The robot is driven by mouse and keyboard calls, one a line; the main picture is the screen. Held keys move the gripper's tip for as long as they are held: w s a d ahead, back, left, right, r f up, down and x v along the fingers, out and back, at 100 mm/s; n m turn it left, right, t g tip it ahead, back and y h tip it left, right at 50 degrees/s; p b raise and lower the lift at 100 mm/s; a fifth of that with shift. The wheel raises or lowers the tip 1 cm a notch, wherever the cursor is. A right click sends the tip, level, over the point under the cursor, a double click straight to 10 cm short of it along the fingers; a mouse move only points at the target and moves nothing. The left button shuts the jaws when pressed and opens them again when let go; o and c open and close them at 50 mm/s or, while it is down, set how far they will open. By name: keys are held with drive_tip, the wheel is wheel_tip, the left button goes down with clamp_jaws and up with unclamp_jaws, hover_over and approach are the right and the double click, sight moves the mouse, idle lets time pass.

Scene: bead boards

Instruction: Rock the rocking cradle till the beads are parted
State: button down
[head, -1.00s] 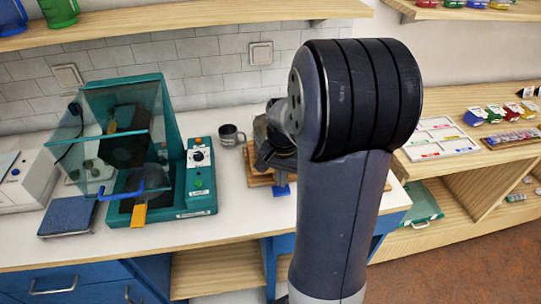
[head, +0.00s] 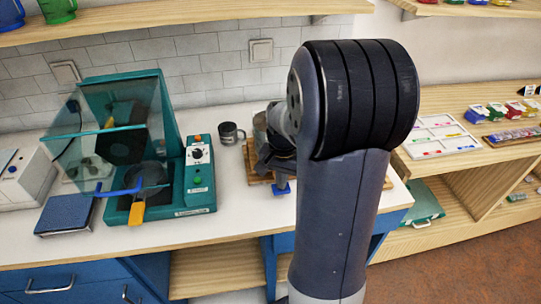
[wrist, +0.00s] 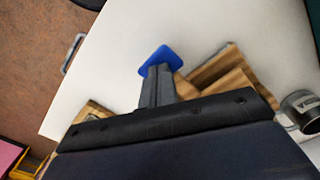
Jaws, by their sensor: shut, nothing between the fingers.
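The wooden rocking cradle (head: 259,178) stands on the white counter, mostly hidden behind my arm. Parts of its wood (wrist: 225,78) show on both sides of my gripper in the wrist view. A blue tab (head: 282,189) sticks out at its front, and it also shows in the wrist view (wrist: 160,59). My gripper (wrist: 157,76) is shut and empty, its fingertips at the blue tab. They seem to be over or against it; I cannot tell whether they touch. The beads are hidden from both views.
A grey mug (head: 230,133) stands close behind the cradle. To the left is a teal machine (head: 200,200) with a clear shield and an orange-handled pan, beside a blue flat box (head: 66,216). Bare counter (head: 240,212) lies between machine and cradle. Wooden shelves (head: 470,100) stand right.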

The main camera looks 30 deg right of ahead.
wheel_tip(320, 180, down, 2)
drive_tip(key=shift+f+b, duration=0.1)
drive_tip(key=shift+b, duration=0.55)
drive_tip(key=shift+r+p, duration=1.9)
drive_tip(key=shift+r, duration=0.3)
drive_tip(key=shift+f, duration=0.15)
drive_tip(key=shift+f+b, duration=1.7)
drive_tip(key=shift+f, duration=0.4)
drive_tip(key=shift+r+p, duration=1.8)
drive_tip(key=shift+r, duration=0.4)
drive_tip(key=shift+f, duration=0.15)
drive_tip(key=shift+r, duration=0.25)
